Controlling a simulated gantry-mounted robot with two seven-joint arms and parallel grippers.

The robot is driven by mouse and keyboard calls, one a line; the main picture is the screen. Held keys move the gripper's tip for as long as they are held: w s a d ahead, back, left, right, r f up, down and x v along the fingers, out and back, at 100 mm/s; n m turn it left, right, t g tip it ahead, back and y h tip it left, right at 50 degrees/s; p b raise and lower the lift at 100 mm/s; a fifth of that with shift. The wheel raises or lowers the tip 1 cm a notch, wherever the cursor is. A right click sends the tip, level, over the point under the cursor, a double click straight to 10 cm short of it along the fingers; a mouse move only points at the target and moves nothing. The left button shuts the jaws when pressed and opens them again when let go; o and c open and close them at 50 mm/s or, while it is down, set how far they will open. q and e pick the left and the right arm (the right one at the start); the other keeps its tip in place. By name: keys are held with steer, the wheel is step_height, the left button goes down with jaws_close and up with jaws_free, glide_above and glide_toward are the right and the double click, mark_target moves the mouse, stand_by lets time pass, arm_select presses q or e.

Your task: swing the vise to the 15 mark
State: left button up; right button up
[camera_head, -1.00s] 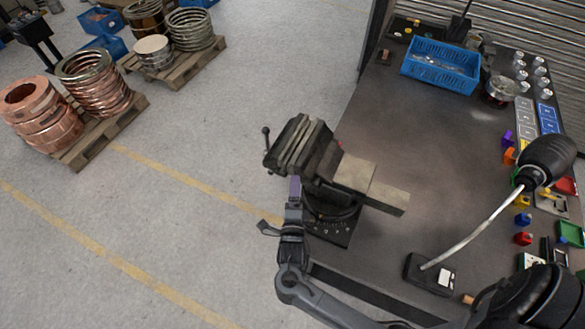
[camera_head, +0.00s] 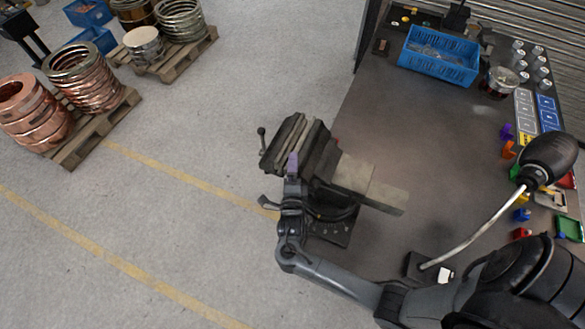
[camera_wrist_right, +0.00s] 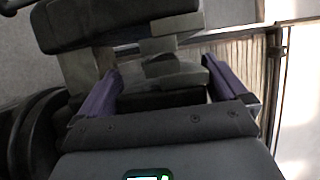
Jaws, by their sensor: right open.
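The dark vise (camera_head: 318,158) stands on its round swivel base at the workbench's left edge. Its jaws point up-left and its pale flat tail points right. Marks on the base plate (camera_head: 330,232) are too small to read. My right gripper (camera_head: 292,163), with purple fingertips, is at the near left side of the vise, close to the jaw end. In the right wrist view the gripper (camera_wrist_right: 163,88) is open, its purple fingers on either side of part of the vise (camera_wrist_right: 175,72). I cannot tell whether they touch it. My left gripper is not in view.
A lamp (camera_head: 548,162) on a bent stem stands right of the vise. A blue crate (camera_head: 438,58) sits at the bench's far end. Coloured small items line the right side. The middle of the bench (camera_head: 415,135) is clear. Coils on pallets (camera_head: 85,135) stand on the floor left.

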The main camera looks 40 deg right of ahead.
steer(key=c, duration=1.1)
steer(key=shift+s+a+r+n+t+y+p, duration=0.1)
steer(key=shift+s+a+n+t+y+p, duration=0.05)
steer(key=shift+s+n+t+y+p, duration=0.3)
steer(key=shift+s+a+n+t+y, duration=0.15)
steer(key=shift+s+a+y, duration=0.05)
steer(key=shift+s, duration=0.3)
steer(key=shift+s+a+n+t+y, duration=0.1)
steer(key=shift+s+a+y, duration=0.1)
steer(key=shift+s, duration=0.25)
steer(key=shift+s+a, duration=0.15)
steer(key=shift+s, duration=0.35)
steer(key=o, duration=1.1)
steer(key=shift+w, duration=0.1)
steer(key=b+v, duration=0.2)
steer(key=v, duration=0.9)
steer(key=shift+b, duration=0.4)
